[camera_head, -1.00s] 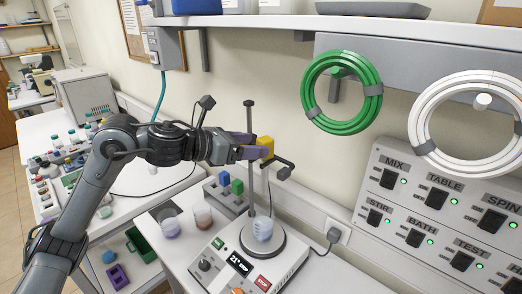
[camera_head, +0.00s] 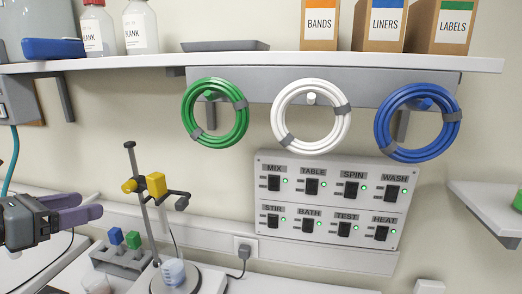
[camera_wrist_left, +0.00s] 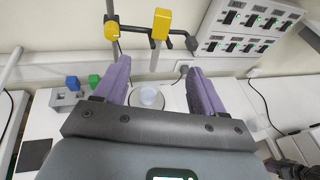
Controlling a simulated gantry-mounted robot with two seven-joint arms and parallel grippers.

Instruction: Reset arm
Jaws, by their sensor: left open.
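My left gripper (camera_head: 92,205) is at the left edge of the head view, its two purple fingers apart with nothing between them. In the left wrist view the gripper (camera_wrist_left: 160,66) also shows open and empty. The yellow clamp block (camera_head: 156,185) sits on the lab stand (camera_head: 148,215), to the right of the fingertips and apart from them. The block also shows beyond the fingers in the left wrist view (camera_wrist_left: 162,22). A beaker (camera_head: 174,272) stands on the round plate below.
A grey rack (camera_head: 118,262) with blue and green blocks stands left of the stand. A switch panel (camera_head: 330,208) is on the wall. Green (camera_head: 215,137), white (camera_head: 285,112) and blue (camera_head: 385,130) hose coils hang under the shelf (camera_head: 300,64).

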